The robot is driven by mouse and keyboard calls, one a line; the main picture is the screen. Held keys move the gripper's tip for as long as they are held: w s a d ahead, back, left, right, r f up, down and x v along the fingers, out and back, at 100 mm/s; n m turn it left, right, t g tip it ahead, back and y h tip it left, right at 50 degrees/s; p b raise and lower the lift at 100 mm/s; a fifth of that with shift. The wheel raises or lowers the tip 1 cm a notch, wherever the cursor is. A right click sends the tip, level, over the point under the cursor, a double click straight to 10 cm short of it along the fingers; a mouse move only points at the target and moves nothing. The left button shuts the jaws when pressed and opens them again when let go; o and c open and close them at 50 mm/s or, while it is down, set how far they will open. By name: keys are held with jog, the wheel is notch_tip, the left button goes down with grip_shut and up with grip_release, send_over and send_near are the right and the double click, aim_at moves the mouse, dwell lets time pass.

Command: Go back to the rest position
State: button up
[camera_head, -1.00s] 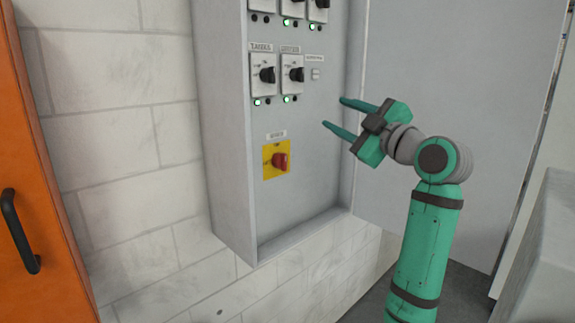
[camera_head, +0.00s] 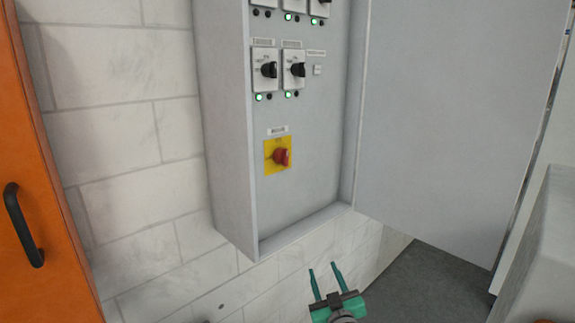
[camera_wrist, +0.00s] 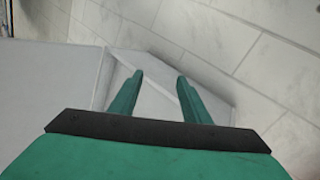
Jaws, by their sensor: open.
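My gripper (camera_head: 325,268) is at the bottom of the head view, below the electrical cabinet's lower edge. Its two green fingers are apart and point upward in the picture, with nothing between them. In the wrist view the fingers (camera_wrist: 160,78) are also apart and empty, with the grey cabinet (camera_wrist: 55,65) and the pale wall (camera_wrist: 275,60) beyond them. Most of my arm is outside the head view.
The grey cabinet (camera_head: 228,130) hangs on the white block wall (camera_head: 120,110). It holds black rotary switches (camera_head: 268,70) and a red knob on a yellow plate (camera_head: 281,157). Its door (camera_head: 450,120) stands open at right. An orange door with a black handle (camera_head: 22,225) is at left. Grey floor (camera_head: 420,290) lies clear at lower right.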

jog(key=s+a+f+m+g+h, duration=0.1)
jog(key=s+a+f+m+h, duration=0.15)
jog(key=s+f, duration=0.95)
jog(key=s+a+f+m+g+h, duration=0.1)
jog(key=s+a+f+m, duration=0.15)
jog(key=s+f, duration=0.9)
jog(key=s+a+r, duration=0.1)
jog(key=s+r, duration=0.1)
jog(key=s, duration=0.8)
jog(key=s+a+r, duration=0.2)
jog(key=s, duration=0.8)
jog(key=s+a+r, duration=0.1)
jog(key=s+a, duration=0.1)
jog(key=s, duration=0.8)
jog(key=shift+s+a+r+g+y, duration=0.25)
jog(key=shift+s+r+g+y, duration=0.05)
jog(key=shift+r+y, duration=0.15)
